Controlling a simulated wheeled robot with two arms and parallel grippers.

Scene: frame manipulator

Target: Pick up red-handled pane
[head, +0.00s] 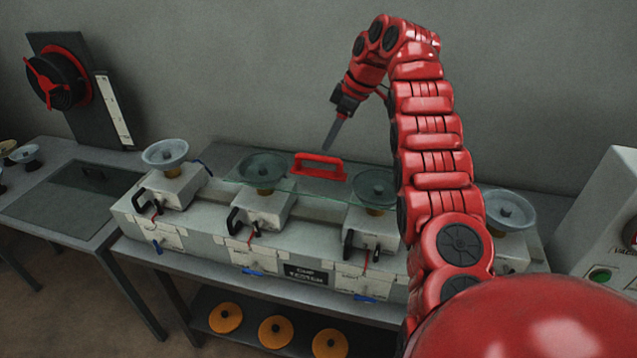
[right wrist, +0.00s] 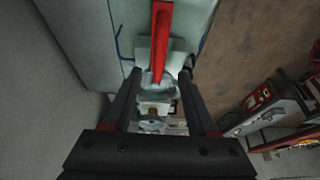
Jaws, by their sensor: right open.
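The red-handled pane is a clear glass sheet (head: 290,184) lying across the cups in the middle of the bench. Its red handle (head: 319,167) stands up near its back edge. My right gripper (head: 329,147) is above the handle, pointing down, with its fingers apart and empty. In the right wrist view the red handle (right wrist: 161,35) shows ahead of the right gripper (right wrist: 159,76), with its near end close to the gap between the fingers. I cannot tell the exact distance. My left gripper is in neither view.
Several cup stands, such as the left one (head: 165,153), sit on the long grey unit (head: 200,248). A side table (head: 60,205) holds a dark sheet at the left. A white control box (head: 607,225) stands at the right. Orange discs (head: 225,318) lie on the lower shelf.

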